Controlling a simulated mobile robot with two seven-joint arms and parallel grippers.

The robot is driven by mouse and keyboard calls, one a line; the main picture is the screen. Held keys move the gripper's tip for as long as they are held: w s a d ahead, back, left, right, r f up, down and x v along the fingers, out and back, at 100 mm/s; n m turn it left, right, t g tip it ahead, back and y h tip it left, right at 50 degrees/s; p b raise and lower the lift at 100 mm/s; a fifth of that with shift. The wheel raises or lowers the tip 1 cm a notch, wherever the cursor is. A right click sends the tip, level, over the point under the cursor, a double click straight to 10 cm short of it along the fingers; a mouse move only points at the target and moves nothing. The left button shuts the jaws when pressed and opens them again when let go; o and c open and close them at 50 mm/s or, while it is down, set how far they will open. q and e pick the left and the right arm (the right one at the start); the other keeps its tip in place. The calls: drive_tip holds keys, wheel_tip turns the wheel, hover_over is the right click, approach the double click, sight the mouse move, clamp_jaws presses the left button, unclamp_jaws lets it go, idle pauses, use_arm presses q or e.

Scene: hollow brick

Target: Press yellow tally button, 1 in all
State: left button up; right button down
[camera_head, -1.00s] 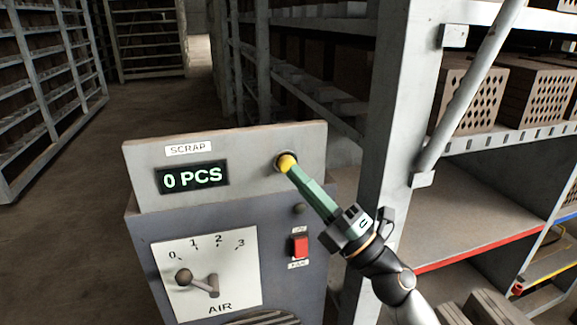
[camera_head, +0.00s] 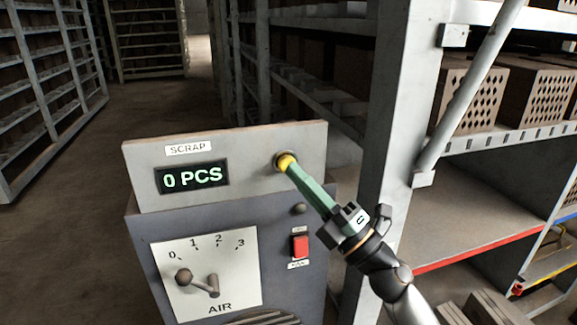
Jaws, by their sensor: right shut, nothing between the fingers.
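The yellow button (camera_head: 285,160) sits in a dark round collar on the upper right of the grey panel (camera_head: 250,145). The display (camera_head: 192,177) on that panel reads "0 PCS" under a "SCRAP" label. My right gripper (camera_head: 292,171) is shut and empty. Its green fingertips lie at the button, overlapping its lower right edge; whether they touch it I cannot tell. My left gripper is not in view.
Below the panel are an AIR dial (camera_head: 212,284) with a lever, a red switch (camera_head: 300,246) and a small dark knob (camera_head: 299,208). A grey rack post (camera_head: 395,130) stands close to the right, with hollow bricks (camera_head: 535,95) on its shelf.

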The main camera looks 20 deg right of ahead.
drive_tip(key=shift+w, duration=0.5)
idle(0.8)
drive_tip(key=shift+s, duration=0.9)
drive_tip(key=shift+s, duration=0.1)
drive_tip(key=s+p, duration=0.1)
drive_tip(key=s, duration=0.3)
drive_tip(key=shift+s+d, duration=0.15)
drive_tip(key=shift+s, duration=0.25)
idle(0.3)
